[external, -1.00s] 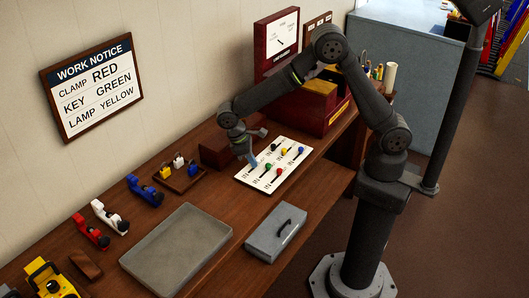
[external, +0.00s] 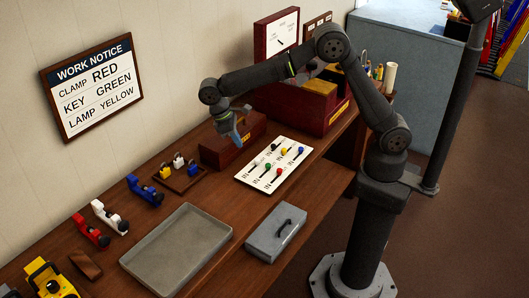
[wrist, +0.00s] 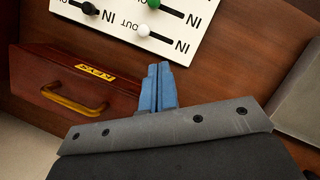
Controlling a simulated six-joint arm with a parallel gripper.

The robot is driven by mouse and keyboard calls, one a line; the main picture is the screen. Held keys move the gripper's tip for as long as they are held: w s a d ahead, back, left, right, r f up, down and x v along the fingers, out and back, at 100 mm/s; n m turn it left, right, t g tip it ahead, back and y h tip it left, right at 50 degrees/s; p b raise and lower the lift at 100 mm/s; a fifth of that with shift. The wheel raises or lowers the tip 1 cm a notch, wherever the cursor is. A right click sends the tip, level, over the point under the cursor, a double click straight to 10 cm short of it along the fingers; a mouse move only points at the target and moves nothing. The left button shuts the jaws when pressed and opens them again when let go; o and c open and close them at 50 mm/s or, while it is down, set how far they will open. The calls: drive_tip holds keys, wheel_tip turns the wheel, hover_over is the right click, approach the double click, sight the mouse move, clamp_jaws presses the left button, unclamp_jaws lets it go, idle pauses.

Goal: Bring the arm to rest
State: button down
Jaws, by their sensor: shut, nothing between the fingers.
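My gripper (external: 239,143) hangs in front of the red-brown wooden box (external: 217,155), up and left of the white lever panel (external: 245,180). It is apart from the levers. In the wrist view its blue fingers (wrist: 158,72) are together with nothing between them. That view also shows part of the lever panel (wrist: 180,57), with a black, a green and a white knob and IN and OUT marks. My arm is bent, its forearm reaching left above the bench.
The box has a brass handle (wrist: 75,100) and a KEYS label. A grey tray (external: 180,250), a grey lidded case (external: 276,232) and a small padlock tray (external: 181,177) stand on the bench. A work notice (external: 92,86) hangs on the wall.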

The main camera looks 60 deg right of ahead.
drive_tip(key=shift+f, duration=0.15)
drive_tip(key=x, duration=0.9)
drive_tip(key=shift+s+f, duration=0.2)
drive_tip(key=shift+f, duration=0.05)
drive_tip(key=shift+s+a, duration=1)
drive_tip(key=shift+s, duration=0.15)
drive_tip(key=shift+s+a+f, duration=0.1)
drive_tip(key=shift+s+a, duration=0.1)
drive_tip(key=shift+s, duration=0.1)
drive_tip(key=shift+w+a, duration=0.3)
